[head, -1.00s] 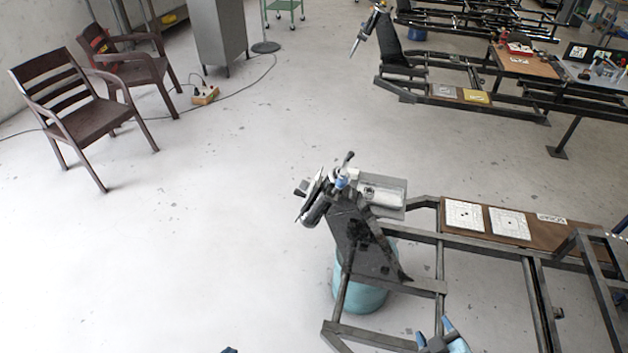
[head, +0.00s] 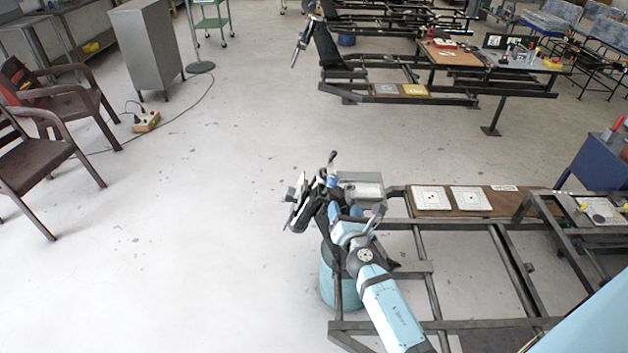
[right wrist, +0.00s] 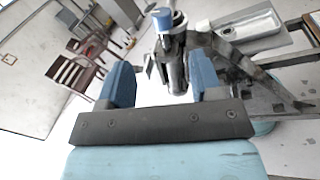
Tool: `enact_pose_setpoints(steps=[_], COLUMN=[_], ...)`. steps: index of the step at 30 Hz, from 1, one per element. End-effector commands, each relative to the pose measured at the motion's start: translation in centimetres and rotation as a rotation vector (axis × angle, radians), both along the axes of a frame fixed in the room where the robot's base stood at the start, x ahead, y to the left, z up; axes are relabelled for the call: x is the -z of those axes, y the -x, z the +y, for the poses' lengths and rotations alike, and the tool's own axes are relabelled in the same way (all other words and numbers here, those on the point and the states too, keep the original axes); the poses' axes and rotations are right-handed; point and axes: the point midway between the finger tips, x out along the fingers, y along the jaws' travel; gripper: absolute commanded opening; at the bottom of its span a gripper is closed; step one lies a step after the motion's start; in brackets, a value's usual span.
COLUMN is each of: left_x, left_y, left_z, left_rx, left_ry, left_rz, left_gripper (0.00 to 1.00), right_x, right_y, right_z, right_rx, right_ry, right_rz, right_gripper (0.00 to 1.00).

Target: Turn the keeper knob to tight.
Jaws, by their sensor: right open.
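The suspension fixture (head: 302,208) stands on the near end of a dark metal frame, with a dark handle sticking up from its top. A small blue knob (head: 332,181) sits on it; I take this to be the keeper knob. In the right wrist view the blue knob (right wrist: 163,20) tops an upright dark and metal post. My right gripper (head: 345,210) is close beside the fixture. The right wrist view shows its blue fingers (right wrist: 162,85) spread apart, with the post beyond and between them in the picture. I cannot tell if they touch it. My left gripper is out of view.
A grey tray (head: 360,185) is right of the knob. White plates (head: 431,198) lie on a brown board behind the frame rails. A teal drum (head: 340,285) stands under the fixture. Open floor lies to the left, with brown chairs (head: 35,165) farther off.

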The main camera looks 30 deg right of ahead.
Motion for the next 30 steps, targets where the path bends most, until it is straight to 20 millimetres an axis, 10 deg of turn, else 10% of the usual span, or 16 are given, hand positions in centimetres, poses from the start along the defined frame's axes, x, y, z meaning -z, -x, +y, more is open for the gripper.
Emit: enact_pose_setpoints(steps=[18, 30], left_x=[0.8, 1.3], left_y=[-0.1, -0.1], left_z=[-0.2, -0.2], left_rx=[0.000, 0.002], left_ry=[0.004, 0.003], left_rz=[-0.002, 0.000], left_gripper=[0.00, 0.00], right_x=[0.1, 0.0], right_y=[-10.7, -12.7], right_z=[-3.7, -4.4], right_rx=[-0.001, 0.000], right_ry=[-0.004, -0.004], right_rz=[-0.003, -0.001], right_gripper=[0.59, 0.59])
